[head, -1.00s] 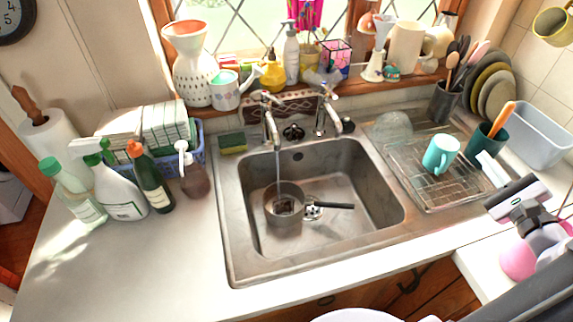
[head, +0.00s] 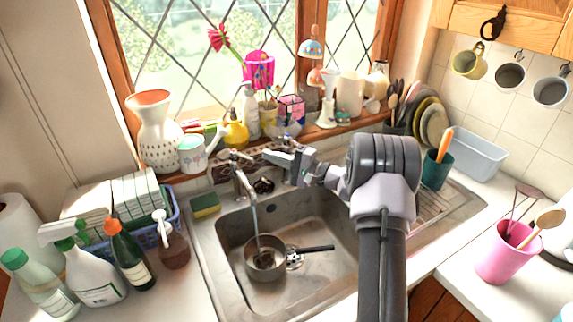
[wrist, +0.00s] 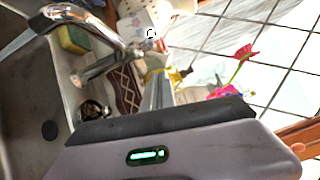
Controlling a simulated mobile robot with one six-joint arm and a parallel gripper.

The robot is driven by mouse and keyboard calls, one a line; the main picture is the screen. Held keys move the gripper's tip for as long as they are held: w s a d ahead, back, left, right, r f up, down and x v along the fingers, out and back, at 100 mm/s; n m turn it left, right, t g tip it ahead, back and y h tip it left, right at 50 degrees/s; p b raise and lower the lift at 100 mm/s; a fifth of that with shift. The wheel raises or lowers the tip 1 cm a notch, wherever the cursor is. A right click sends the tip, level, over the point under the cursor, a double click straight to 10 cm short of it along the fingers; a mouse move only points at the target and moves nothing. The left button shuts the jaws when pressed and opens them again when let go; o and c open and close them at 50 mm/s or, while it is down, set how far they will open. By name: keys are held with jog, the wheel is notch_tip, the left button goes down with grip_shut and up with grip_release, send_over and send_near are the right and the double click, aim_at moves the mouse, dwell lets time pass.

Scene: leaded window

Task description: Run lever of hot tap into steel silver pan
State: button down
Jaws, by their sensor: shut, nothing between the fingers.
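The steel silver pan (head: 266,268) sits in the sink with its black handle pointing right. The left tap (head: 243,180) is chrome, and a stream of water falls from its spout into the pan. A chrome tap also shows large at the upper left of the wrist view (wrist: 92,27). My gripper (head: 272,156) is shut and empty, just right of the left tap's top. The head view does not show clearly whether it touches the tap. My arm hides the right tap. My gripper's narrow fingers also show in the wrist view (wrist: 158,78).
The windowsill behind holds a white vase (head: 156,135), a yellow bottle (head: 235,133) and other ornaments. Bottles and a blue basket (head: 172,215) stand left of the sink. A pink pot (head: 503,255) stands on the right counter. My arm covers much of the drying rack.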

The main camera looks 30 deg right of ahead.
aim_at(243, 158)
jog(key=shift+s+a+r+b, duration=0.1)
jog(key=shift+s+a+r, duration=0.05)
jog(key=shift+a, duration=0.5)
jog(key=shift+s+a+r+b, duration=0.1)
jog(key=shift+a, duration=0.6)
jog(key=shift+s+a+r+b, duration=0.1)
jog(key=shift+s+a+r, duration=0.05)
jog(key=shift+a, duration=0.5)
jog(key=a+b, duration=0.1)
jog(key=b, duration=0.1)
jog(key=s+a+b, duration=0.1)
jog(key=b, duration=0.2)
jog(key=shift+s+a+f, duration=0.1)
jog(key=shift+s+a, duration=0.2)
jog(key=shift+a, duration=0.1)
